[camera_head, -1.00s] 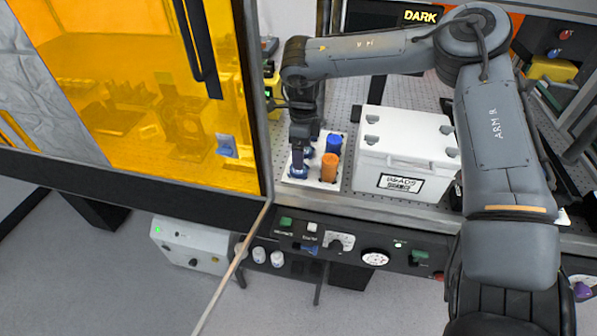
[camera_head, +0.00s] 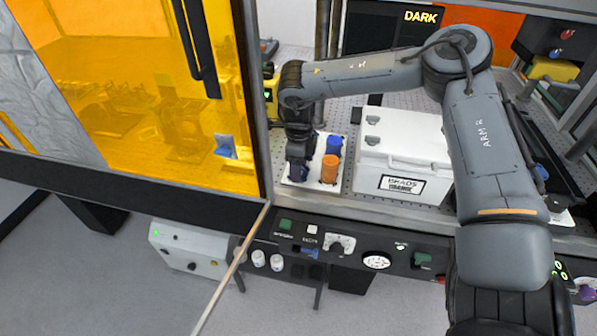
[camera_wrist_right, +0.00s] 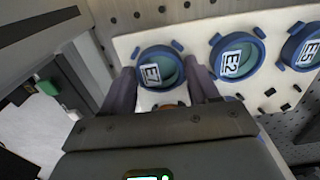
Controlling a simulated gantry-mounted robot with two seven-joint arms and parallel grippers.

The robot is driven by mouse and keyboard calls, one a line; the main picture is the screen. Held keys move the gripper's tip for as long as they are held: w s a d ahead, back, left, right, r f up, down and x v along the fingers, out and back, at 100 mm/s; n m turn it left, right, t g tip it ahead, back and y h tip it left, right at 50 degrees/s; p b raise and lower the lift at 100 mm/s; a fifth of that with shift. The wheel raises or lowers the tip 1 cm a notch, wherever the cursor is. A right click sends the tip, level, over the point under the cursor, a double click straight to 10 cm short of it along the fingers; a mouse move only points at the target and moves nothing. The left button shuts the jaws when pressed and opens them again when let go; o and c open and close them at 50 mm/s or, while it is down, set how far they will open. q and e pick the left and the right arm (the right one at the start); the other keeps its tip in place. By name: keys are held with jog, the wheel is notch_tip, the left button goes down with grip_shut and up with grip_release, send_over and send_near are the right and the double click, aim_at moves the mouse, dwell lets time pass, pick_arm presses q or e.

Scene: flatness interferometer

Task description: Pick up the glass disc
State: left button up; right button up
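In the right wrist view, a round piece with a blue rim, a greenish glassy face and an E7 label (camera_wrist_right: 160,68) sits on a white plate (camera_wrist_right: 198,40). My right gripper (camera_wrist_right: 160,82) has its two fingers spread on either side of that piece. I cannot tell whether they touch it. Similar blue-rimmed pieces labelled E2 (camera_wrist_right: 237,55) and E5 (camera_wrist_right: 304,47) stand to the right. In the head view my right gripper (camera_head: 298,170) is low over the left part of the white plate (camera_head: 322,184), and it hides what is under it. My left gripper is not in view.
A blue cylinder (camera_head: 334,144) and an orange cylinder (camera_head: 329,169) stand close right of the gripper. A white lidded box (camera_head: 403,150) stands further right. An orange transparent panel (camera_head: 150,90) with a dark frame is close on the left.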

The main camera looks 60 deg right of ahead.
jog(key=c, duration=0.6)
jog(key=shift+r, duration=0.15)
